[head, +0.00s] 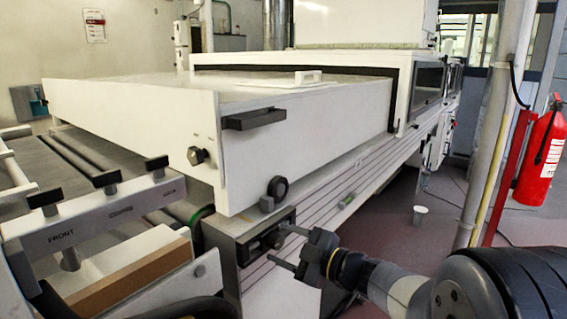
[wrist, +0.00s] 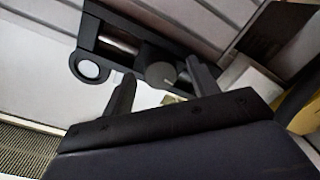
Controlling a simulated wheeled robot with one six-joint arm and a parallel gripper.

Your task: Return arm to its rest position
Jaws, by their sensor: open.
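My gripper (head: 289,249) is at the lower middle of the head view, at the end of my dark arm coming from the right. Its two fingers are apart, with nothing seen between them. They point left toward a dark recessed latch panel (head: 268,240) on the side of the white machine. In the wrist view the two black fingers (wrist: 157,88) stand apart in front of the dark panel (wrist: 130,40) with a round grey knob (wrist: 161,74) on it. I cannot tell whether a finger touches the panel.
The white curing tunnel (head: 330,110) fills the middle. A roller frame marked FRONT (head: 100,222) stands at the left. A pipe (head: 492,130) and a red fire extinguisher (head: 541,150) stand at the right. A small cup (head: 420,214) is on the floor, which is otherwise mostly clear there.

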